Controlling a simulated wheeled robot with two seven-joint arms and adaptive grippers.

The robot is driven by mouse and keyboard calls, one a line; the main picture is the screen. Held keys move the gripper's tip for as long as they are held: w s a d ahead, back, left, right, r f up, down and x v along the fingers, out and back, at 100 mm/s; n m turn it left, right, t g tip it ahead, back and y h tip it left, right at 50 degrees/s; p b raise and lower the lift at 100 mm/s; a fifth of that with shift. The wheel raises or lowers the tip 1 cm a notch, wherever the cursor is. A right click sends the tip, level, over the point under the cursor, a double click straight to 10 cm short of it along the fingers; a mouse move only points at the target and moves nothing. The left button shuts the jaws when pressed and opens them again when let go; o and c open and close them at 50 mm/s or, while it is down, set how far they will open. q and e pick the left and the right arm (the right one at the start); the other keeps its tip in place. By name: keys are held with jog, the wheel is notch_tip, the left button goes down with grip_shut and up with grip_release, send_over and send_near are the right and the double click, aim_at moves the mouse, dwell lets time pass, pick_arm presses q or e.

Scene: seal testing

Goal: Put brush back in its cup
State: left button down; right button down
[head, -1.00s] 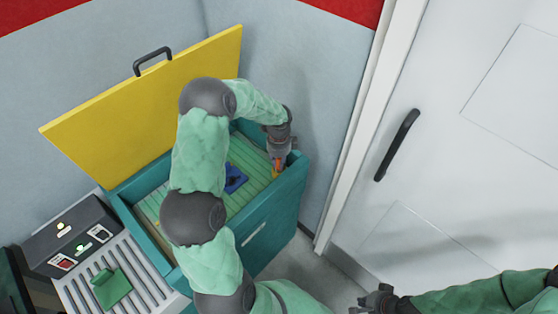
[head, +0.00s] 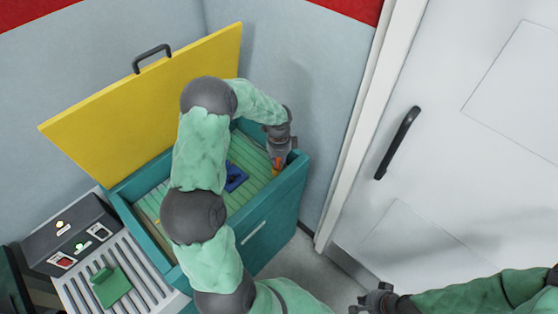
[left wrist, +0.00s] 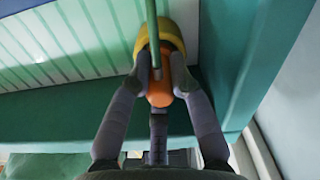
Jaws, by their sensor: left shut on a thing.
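My left gripper (head: 277,160) is at the far right corner inside the teal box. In the left wrist view its fingers (left wrist: 160,70) are closed around the brush (left wrist: 151,30), which has a thin green handle and a grey band. A rounded orange part (left wrist: 160,97) shows between the fingers. The yellow cup (left wrist: 165,28) is right behind the fingers. I cannot tell whether the brush end is inside the cup or in front of it. My right gripper (head: 374,300) is at the bottom edge, away from the box.
The teal box (head: 278,208) has a slatted green floor and an open yellow lid (head: 150,95). A blue object (head: 236,177) lies inside. Left of it is a grey ribbed panel (head: 130,265) with a green block (head: 110,286). A wall and white door (head: 470,150) stand to the right.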

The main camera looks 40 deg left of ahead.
pick_arm(q)
jog(key=shift+f, duration=0.1)
jog(key=c, duration=1.1)
grip_release()
jog(key=shift+o, duration=0.2)
jog(key=shift+r+p, duration=3.65)
jog(key=shift+r, duration=1.15)
